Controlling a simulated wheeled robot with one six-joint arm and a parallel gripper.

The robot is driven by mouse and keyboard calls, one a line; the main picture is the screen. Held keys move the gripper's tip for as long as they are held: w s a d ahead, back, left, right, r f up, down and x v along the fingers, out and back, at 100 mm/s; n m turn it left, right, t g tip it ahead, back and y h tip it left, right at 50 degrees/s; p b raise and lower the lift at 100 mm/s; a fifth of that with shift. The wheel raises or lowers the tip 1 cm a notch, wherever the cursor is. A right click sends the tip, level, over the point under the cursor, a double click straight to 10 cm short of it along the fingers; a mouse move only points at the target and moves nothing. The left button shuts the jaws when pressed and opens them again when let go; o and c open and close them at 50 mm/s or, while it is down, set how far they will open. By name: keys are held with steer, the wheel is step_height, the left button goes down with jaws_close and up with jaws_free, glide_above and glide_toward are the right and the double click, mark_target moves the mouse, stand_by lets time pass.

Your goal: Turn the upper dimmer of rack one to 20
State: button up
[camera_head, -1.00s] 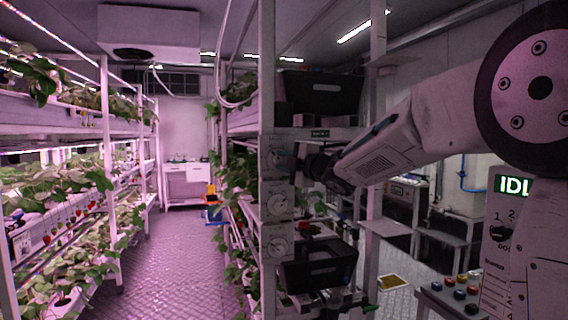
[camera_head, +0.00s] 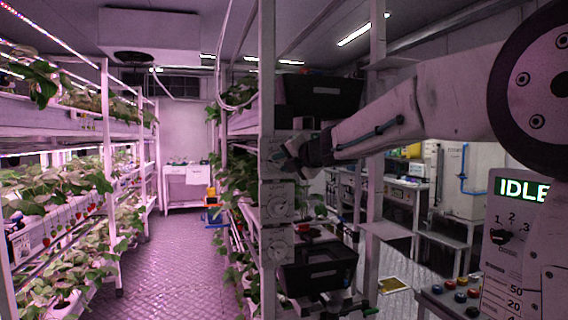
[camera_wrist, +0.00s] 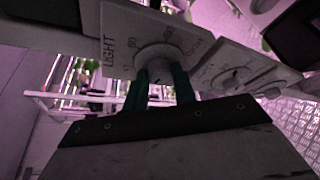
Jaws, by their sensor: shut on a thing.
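The upper dimmer is a round pale knob on a white panel (camera_head: 266,147) on the rack post, largely covered by my gripper (camera_head: 288,157) in the head view. In the wrist view its knob (camera_wrist: 156,53) stands between the two dark green fingers of my gripper (camera_wrist: 160,82), which are shut on it. The panel reads "LIGHT", with a few scale numbers partly legible around the knob. I cannot tell which number the knob points to. A second dimmer (camera_head: 278,206) sits just below and also shows in the wrist view (camera_wrist: 236,77).
A third dial (camera_head: 278,245) is lower on the same post. Plants crowd the rack's left side. A plant rack (camera_head: 104,190) stands at left, with a clear aisle floor (camera_head: 178,250) between.

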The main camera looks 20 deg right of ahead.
steer(key=shift+f, duration=0.1)
stand_by(0.5)
steer(key=o, duration=1)
steer(key=shift+a, duration=0.1)
steer(key=shift+s, duration=0.2)
steer(key=v, duration=0.7)
steer(key=shift+s+r, duration=0.2)
steer(key=shift+r, duration=0.05)
